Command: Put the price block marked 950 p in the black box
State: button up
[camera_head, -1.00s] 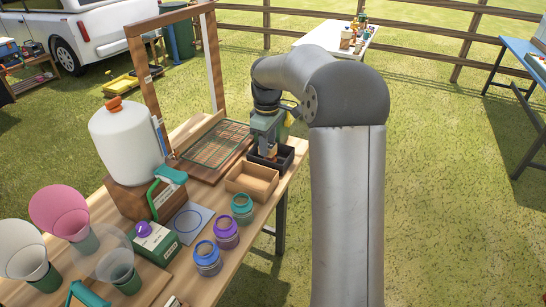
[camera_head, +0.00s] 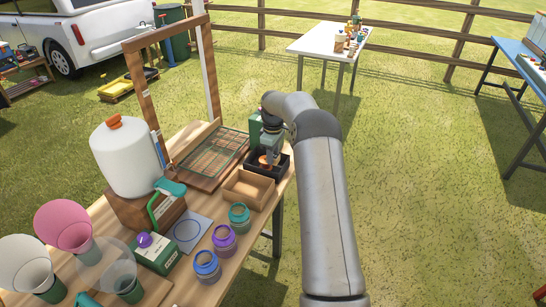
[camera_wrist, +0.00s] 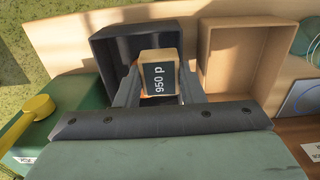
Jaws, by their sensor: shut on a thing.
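The price block marked 950 p (camera_wrist: 159,77) is a small wooden block with a dark face and white lettering. My gripper (camera_wrist: 155,88) is shut on it, with one finger on each side. In the wrist view the block shows against the inside of the black box (camera_wrist: 107,50); I cannot tell whether it touches the floor. In the head view my gripper (camera_head: 266,160) is down at the black box (camera_head: 285,163) near the table's right edge, and the block is mostly hidden there.
An open cardboard-coloured box (camera_head: 248,190) stands right beside the black box. A wooden frame with a wire grid (camera_head: 217,153) lies behind to the left. Several jars (camera_head: 224,240) stand nearer the front. A green item with a yellow handle (camera_wrist: 38,108) shows at the wrist view's left.

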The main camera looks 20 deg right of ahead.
jog(key=shift+f, duration=0.95)
jog(key=shift+f, duration=0.5)
jog(key=o, duration=1)
jog(key=shift+c, duration=0.2)
jog(key=shift+r, duration=0.15)
